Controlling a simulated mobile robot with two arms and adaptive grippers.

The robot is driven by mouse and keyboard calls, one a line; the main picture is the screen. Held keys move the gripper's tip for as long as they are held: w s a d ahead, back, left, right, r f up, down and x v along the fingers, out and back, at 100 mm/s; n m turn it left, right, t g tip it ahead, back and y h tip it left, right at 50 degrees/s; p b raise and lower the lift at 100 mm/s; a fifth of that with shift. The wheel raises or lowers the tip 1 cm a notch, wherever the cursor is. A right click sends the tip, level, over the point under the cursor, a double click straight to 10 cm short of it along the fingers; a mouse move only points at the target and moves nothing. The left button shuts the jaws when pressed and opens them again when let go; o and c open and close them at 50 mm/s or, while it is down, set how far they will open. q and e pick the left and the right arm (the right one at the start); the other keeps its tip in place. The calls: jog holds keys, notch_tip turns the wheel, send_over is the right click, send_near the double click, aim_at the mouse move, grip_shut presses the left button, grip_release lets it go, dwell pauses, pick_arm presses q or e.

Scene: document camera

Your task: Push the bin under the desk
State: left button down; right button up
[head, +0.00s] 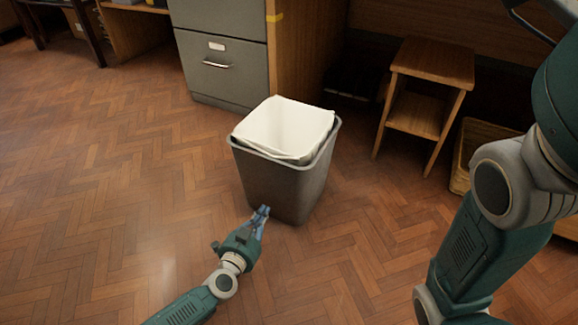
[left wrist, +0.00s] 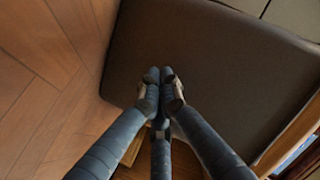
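The bin (head: 270,182) is a grey tapered tub with a white liner (head: 290,125) folded over its rim. It stands upright on the floor in front of the wooden desk (head: 303,45), outside the dark space under it. My left gripper (head: 264,210) is low at the bin's near side, fingers pointing at its wall. In the left wrist view the fingers (left wrist: 160,76) are together with nothing between them, and the bin's dark wall (left wrist: 215,60) fills much of the picture. Contact with the wall cannot be told for sure. My right gripper is out of view.
A grey drawer cabinet (head: 222,60) stands behind the bin to the left. A wooden step stool (head: 430,62) and a wicker basket (head: 478,145) are to the right. My right arm covers the right edge. The parquet floor at left is clear.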

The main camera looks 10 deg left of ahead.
aim_at(271, 202)
pick_arm(q)
jog(key=shift+w+d, duration=0.2)
jog(key=shift+w, duration=0.3)
jog(key=shift+w+d, duration=0.15)
jog(key=shift+w, duration=0.3)
jog(key=shift+d+r+x, duration=0.15)
jog(key=shift+r+x, duration=0.05)
jog(key=shift+x, duration=0.8)
jog(key=shift+d+r+x, duration=0.15)
jog(key=shift+x, duration=0.8)
jog(key=shift+d+r+b+x, duration=0.15)
jog(key=shift+r+b+x, duration=0.05)
jog(key=shift+x, duration=0.8)
jog(key=shift+d+r+b+x, duration=0.15)
jog(key=shift+d+x, duration=0.05)
jog(key=shift+x, duration=0.75)
jog(key=shift+d+r+b+x, duration=0.15)
jog(key=shift+r+b+x, duration=0.05)
jog(key=shift+x, duration=0.8)
jog(key=shift+w, duration=0.1)
